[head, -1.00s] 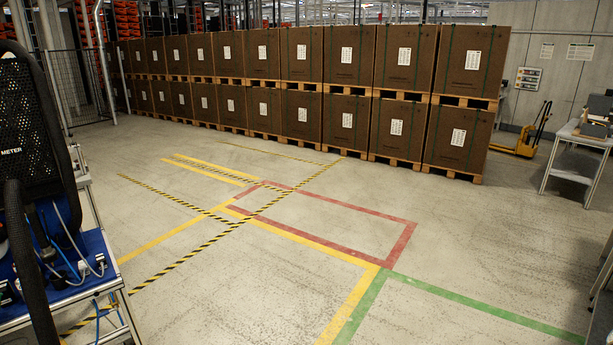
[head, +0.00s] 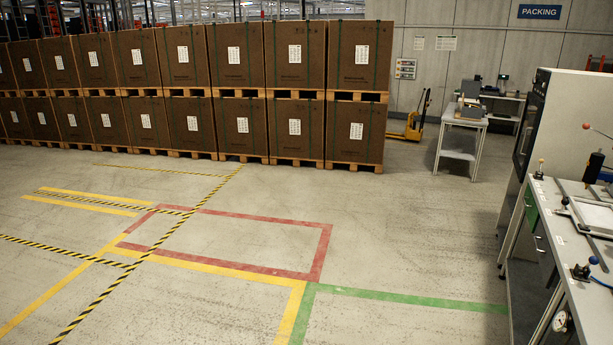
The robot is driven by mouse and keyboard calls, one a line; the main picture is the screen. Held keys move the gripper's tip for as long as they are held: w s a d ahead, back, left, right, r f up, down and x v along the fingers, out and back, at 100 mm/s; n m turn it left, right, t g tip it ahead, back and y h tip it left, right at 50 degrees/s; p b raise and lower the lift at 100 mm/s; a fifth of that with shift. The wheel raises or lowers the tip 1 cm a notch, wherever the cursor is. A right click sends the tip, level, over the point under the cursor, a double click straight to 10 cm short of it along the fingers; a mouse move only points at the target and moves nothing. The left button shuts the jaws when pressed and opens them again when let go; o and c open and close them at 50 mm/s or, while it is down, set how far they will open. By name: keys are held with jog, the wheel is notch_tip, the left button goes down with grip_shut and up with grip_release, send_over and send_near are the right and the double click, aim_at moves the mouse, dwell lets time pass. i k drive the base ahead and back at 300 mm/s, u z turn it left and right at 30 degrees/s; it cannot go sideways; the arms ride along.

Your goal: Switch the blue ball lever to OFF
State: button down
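No lever can be identified for certain as the blue ball lever. At the right edge of the head view, a small ball-topped part with a bluish look (head: 593,261) stands on the workbench (head: 566,240). It is too small to read its position or any OFF mark. My gripper is not in view.
A red ball knob (head: 586,126) and an orange-topped lever (head: 541,163) also show at the bench. A tall grey cabinet (head: 567,115) stands behind it. Stacked brown boxes (head: 230,60) line the back, with a yellow pallet truck (head: 410,125). The marked floor (head: 400,240) is clear.

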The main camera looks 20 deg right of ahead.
aim_at(593, 259)
jog(key=z, duration=0.5)
jog(key=i, duration=0.6)
jog(key=z, duration=0.65)
jog(key=i, duration=0.55)
jog(key=z, duration=0.25)
